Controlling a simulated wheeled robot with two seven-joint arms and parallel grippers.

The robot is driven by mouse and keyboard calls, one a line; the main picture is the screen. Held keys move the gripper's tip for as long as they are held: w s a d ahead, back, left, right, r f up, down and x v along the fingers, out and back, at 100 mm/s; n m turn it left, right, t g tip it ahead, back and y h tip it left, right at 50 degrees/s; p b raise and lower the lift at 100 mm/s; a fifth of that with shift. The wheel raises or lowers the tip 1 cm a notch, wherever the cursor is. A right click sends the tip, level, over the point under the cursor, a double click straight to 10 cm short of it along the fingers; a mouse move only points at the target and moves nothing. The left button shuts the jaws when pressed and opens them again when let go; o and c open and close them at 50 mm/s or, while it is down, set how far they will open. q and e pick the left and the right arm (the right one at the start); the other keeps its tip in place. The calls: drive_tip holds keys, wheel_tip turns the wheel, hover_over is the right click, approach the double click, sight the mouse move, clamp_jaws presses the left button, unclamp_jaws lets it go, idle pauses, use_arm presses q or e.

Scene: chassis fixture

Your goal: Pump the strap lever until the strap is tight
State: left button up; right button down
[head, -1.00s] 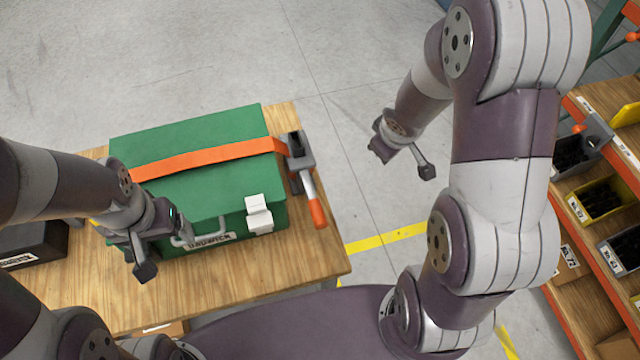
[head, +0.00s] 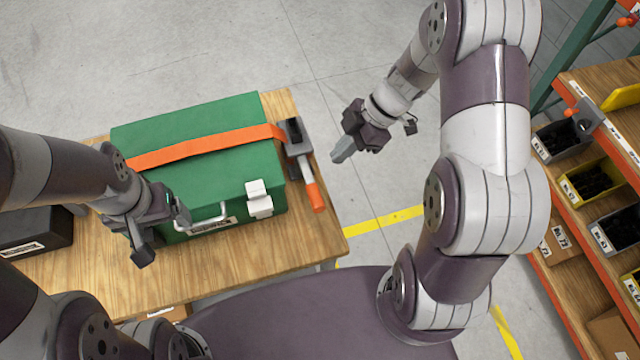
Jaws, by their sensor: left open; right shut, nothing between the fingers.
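A green case (head: 165,119) stands on the wooden table with an orange strap (head: 205,145) across its lid. The strap runs into a grey ratchet (head: 293,136) at the case's right side. The ratchet's lever (head: 314,192), with an orange grip, points down toward the front right. My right gripper (head: 343,152) is shut and empty, in the air to the right of the lever and apart from it. My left gripper (head: 160,238) is open at the case's front left, beside the metal handle (head: 205,222). Whether it touches the handle I cannot tell.
A white latch (head: 259,199) is on the case's front. A dark box (head: 35,232) stands at the table's left. The table's front right (head: 300,240) is bare. A shelf with bins (head: 595,180) stands at the far right, beyond open floor.

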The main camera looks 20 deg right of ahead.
hover_over(320, 194)
drive_tip(key=f, duration=0.7)
drive_tip(key=shift+s+a+f+p, duration=0.1)
drive_tip(key=shift+a+f+p, duration=0.2)
drive_tip(key=shift+f+p, duration=0.1)
wheel_tip(320, 194, down, 3)
drive_tip(key=shift+d+f, duration=0.15)
drive_tip(key=shift+f, duration=0.05)
drive_tip(key=shift+d+f+p, duration=0.15)
drive_tip(key=shift+f+p, duration=0.15)
drive_tip(key=shift+f, duration=0.2)
